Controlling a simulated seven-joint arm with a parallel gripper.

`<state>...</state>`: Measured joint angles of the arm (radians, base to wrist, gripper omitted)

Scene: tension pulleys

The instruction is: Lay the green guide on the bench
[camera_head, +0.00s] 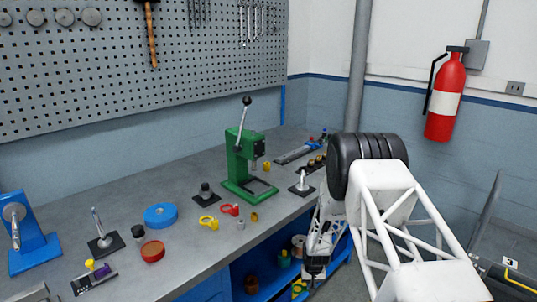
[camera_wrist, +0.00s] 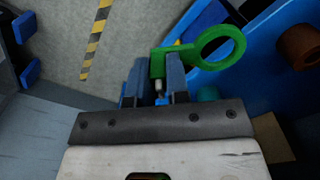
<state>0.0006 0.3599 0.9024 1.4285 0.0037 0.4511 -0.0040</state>
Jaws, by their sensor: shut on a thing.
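The green guide (camera_wrist: 234,50), a flat ring with a short block-like stem, is in the wrist view. My gripper (camera_wrist: 160,72) is shut on its stem, and the ring sticks out to the right of the fingers. In the head view my gripper (camera_head: 316,268) hangs in front of the bench's front edge, lower than the bench top. I cannot make out the guide there. The grey bench (camera_head: 185,225) runs along the wall, with a bare strip at its front.
On the bench stand a green press (camera_head: 238,165), a blue disc (camera_head: 160,215), a red guide (camera_head: 229,209), a yellow guide (camera_head: 209,222) and small posts. Blue shelving (camera_head: 240,272) with spools lies below. The wrist view shows floor with a striped line (camera_wrist: 96,40).

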